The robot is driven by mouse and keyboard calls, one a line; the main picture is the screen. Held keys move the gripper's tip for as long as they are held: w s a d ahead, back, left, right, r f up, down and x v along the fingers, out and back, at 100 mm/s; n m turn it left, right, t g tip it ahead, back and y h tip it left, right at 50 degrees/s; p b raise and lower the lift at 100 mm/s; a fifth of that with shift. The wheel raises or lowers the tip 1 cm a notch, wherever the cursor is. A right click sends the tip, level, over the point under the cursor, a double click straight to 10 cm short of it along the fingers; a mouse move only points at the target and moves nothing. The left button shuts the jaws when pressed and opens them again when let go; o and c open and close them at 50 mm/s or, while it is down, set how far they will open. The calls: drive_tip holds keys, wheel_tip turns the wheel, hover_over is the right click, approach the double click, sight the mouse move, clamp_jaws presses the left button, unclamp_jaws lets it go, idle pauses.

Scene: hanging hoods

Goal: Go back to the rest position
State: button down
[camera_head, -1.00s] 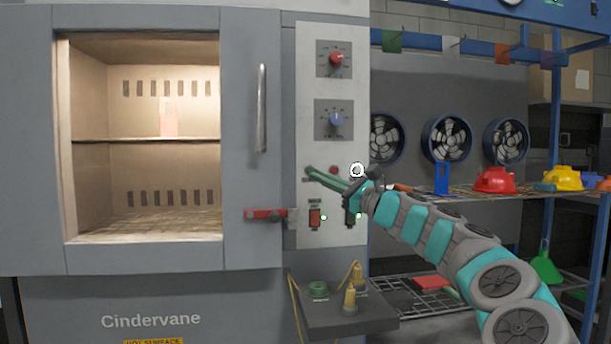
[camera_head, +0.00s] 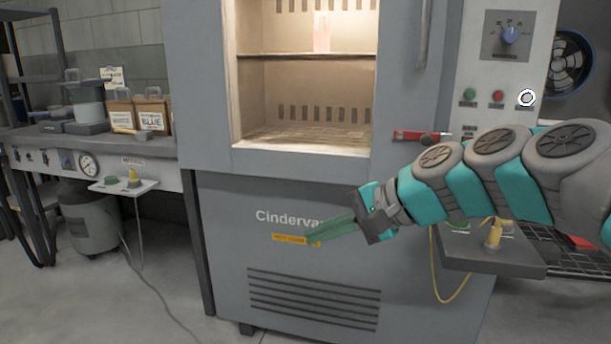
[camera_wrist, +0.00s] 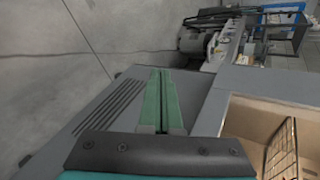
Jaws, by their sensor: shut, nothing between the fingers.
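My gripper (camera_head: 312,238) is in front of the lower grey front panel of the oven (camera_head: 215,200), near the Cindervane lettering and the yellow label. Its green fingers are together with nothing between them, and they point left and slightly down. In the wrist view the two fingers (camera_wrist: 160,95) lie side by side over the grey panel. My arm reaches in from the right in the head view.
The lit oven chamber (camera_head: 305,142) stands open above the gripper. A red latch (camera_head: 415,136) and a small shelf with a yellow plug (camera_head: 493,235) are near my arm.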

drive_tip(key=s+f+n+g+h, duration=0.3)
drive_tip(key=s+f, duration=0.6)
drive_tip(key=s+d+f+n+g+h, duration=0.2)
drive_tip(key=s+d+f, duration=0.4)
drive_tip(key=s, duration=0.3)
drive_tip(key=s+d+f+n+g+h+p, duration=0.1)
drive_tip(key=s+d+f+n+h, duration=0.2)
drive_tip(key=s, duration=0.6)
drive_tip(key=d+f+h, duration=0.2)
drive_tip(key=d+f, duration=0.1)
drive_tip(key=f, duration=0.1)
drive_tip(key=shift+s+d+f+g, duration=0.15)
drive_tip(key=shift+s+d+g, duration=0.15)
drive_tip(key=shift+g, duration=0.1)
